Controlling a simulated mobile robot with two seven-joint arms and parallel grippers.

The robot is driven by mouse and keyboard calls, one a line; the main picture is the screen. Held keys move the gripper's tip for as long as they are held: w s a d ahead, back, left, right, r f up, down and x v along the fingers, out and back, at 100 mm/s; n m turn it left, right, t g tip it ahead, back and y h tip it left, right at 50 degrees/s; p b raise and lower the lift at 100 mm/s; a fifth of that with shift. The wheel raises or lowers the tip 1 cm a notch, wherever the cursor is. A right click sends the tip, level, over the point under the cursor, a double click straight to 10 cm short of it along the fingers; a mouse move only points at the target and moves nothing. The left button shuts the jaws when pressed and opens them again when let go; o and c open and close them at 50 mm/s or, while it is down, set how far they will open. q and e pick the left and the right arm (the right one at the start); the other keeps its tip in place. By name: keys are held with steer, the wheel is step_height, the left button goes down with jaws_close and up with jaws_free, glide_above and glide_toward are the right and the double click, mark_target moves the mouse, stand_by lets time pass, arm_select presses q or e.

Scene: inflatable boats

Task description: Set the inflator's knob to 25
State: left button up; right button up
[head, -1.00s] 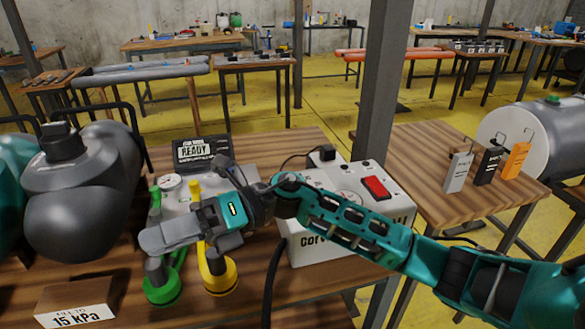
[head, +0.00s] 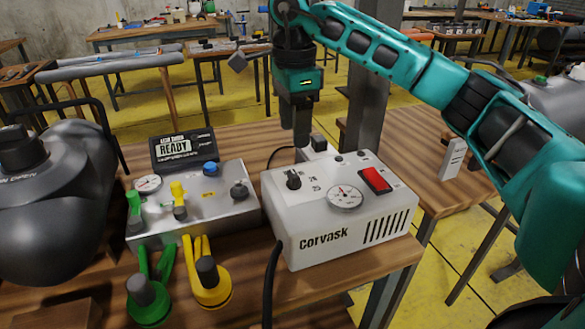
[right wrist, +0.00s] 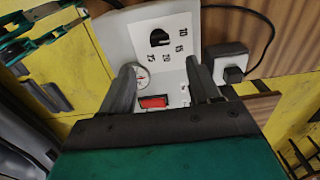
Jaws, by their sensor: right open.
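The inflator (head: 365,228) is a white box marked Corvask, standing on the wooden table. Its black knob (head: 293,180) is on the top at the left, beside a numbered scale. In the right wrist view the knob (right wrist: 158,38) is dark, with 10, 15, 20 and 25 printed around it; I cannot tell which number it points at. A round gauge (head: 345,196) and a red switch (head: 376,180) are to its right. My right gripper (head: 301,138) points down above the inflator's back edge, open and empty, apart from the knob. My left gripper is not in view.
A grey control box (head: 215,212) with a READY display (head: 181,146) stands left of the inflator. Green (head: 150,300) and yellow (head: 210,285) foot-shaped parts are in front of it. A black plug block (head: 319,143) is behind the inflator. A metal post (head: 375,100) rises behind.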

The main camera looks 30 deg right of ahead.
mark_target(293, 173)
step_height(293, 173, down, 10)
steer(key=shift+f+b, duration=0.1)
steer(key=shift+b, duration=0.2)
steer(key=c, duration=1)
